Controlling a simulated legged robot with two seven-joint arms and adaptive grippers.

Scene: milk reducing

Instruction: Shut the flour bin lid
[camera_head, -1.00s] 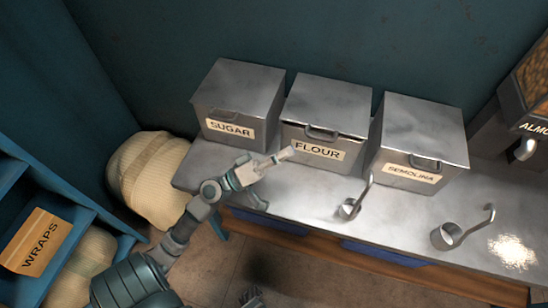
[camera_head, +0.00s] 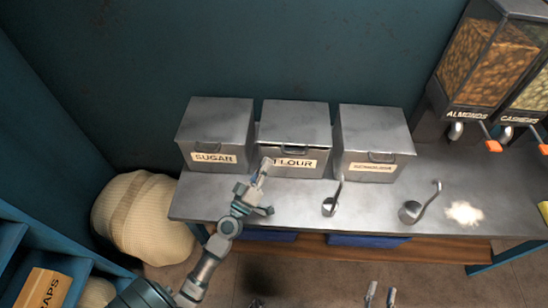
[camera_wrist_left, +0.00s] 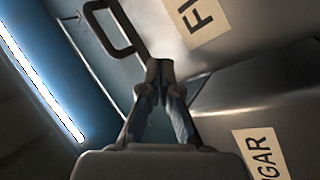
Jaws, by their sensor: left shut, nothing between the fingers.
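The flour bin (camera_head: 312,171) is a grey metal box in the middle of three on the counter. Its lid (camera_head: 295,118) lies almost flat, with a thin dark gap under the front edge. A loop handle (camera_head: 300,148) sits at the front; it also shows in the left wrist view (camera_wrist_left: 112,30). My left gripper (camera_head: 265,166) is shut and empty at the bin's front left, covering the start of the FLOUR label (camera_head: 297,163). In the left wrist view its fingertips (camera_wrist_left: 160,68) meet beside the handle. My right gripper (camera_head: 380,294) is low in view, fingers apart.
The sugar bin (camera_head: 215,130) stands left and the semolina bin (camera_head: 374,130) right. Two metal scoops (camera_head: 330,206) (camera_head: 410,212) and a white powder patch (camera_head: 464,213) lie on the counter (camera_head: 290,203). Nut dispensers (camera_head: 478,70) stand at the right.

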